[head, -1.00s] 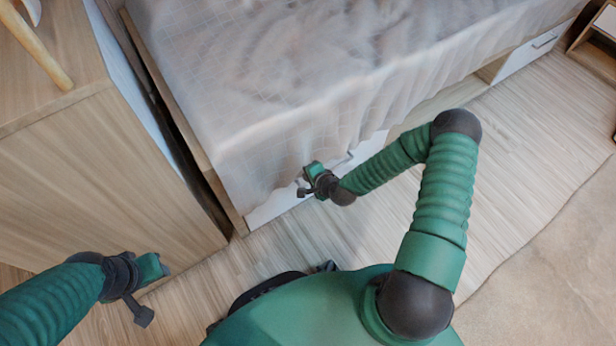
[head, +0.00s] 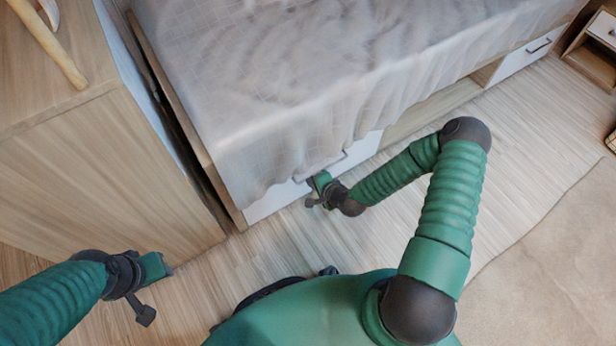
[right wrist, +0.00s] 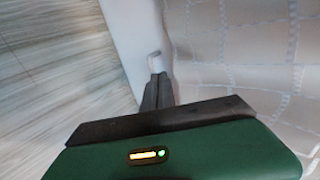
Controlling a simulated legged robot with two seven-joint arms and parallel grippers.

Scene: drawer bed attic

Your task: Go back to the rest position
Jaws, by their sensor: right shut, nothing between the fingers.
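My right gripper (head: 316,190) is in the middle of the head view, low beside the bed, next to the white drawer front (head: 365,150). Its fingers (right wrist: 157,91) are together and empty in the right wrist view.
The bed (head: 330,80) with a pale draped cover fills the top. A wooden cabinet (head: 110,170) stands at the left with a wooden-handled object (head: 50,45) on it. Another drawer (head: 525,55) and a small nightstand (head: 592,55) are at upper right. Floor and rug (head: 550,260) are clear at right.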

